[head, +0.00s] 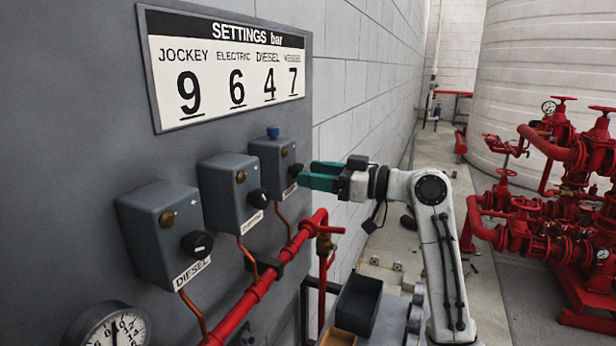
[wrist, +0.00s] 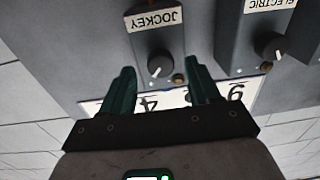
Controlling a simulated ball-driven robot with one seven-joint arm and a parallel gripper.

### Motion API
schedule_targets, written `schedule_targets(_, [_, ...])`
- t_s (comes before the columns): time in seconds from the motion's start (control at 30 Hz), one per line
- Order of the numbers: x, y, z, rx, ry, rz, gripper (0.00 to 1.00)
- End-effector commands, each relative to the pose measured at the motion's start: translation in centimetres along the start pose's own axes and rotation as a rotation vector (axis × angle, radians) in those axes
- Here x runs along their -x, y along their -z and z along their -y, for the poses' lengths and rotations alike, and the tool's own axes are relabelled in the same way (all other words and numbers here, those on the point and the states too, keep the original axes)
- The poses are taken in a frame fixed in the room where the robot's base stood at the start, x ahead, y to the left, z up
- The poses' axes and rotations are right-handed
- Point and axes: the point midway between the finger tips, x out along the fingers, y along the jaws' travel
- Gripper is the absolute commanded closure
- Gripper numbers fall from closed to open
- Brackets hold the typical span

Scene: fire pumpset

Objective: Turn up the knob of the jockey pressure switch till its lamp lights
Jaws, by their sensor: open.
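The jockey pressure switch (head: 268,160) is the farthest of three grey boxes on the panel in the head view. The wrist view shows its box upside down with a JOCKEY label (wrist: 153,17). Its black knob (wrist: 160,64) has a white pointer line, and the small amber lamp (wrist: 179,78) beside it looks dark. The knob also shows in the head view (head: 296,170). My gripper (head: 306,174) is open and empty, with green fingers pointing at this knob. In the wrist view the knob appears between the fingers (wrist: 160,78); I cannot tell whether they reach around it.
The electric switch (head: 226,190) and diesel switch (head: 158,230) stand nearer along the panel. A settings sign (head: 228,65) reads JOCKEY 9. A red pipe (head: 262,285) runs below the boxes. A dark bin (head: 358,305) sits below my arm. Red pumps (head: 545,220) stand right.

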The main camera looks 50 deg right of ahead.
Motion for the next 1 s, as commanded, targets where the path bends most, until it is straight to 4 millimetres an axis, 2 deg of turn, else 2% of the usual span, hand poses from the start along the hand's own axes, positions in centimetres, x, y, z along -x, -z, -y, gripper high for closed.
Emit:
schedule_targets(0.2, [4.5, -0.3, -0.1, 0.001, -0.004, -0.002, 0.39])
schedule_targets(0.4, [7.3, -0.2, -0.1, 0.001, -0.002, -0.001, 0.39])
schedule_targets(0.6, [8.4, -0.1, 0.0, 0.000, -0.001, 0.000, 0.39])
schedule_targets(1.0, [8.4, -0.1, 0.0, 0.000, 0.000, 0.000, 0.39])
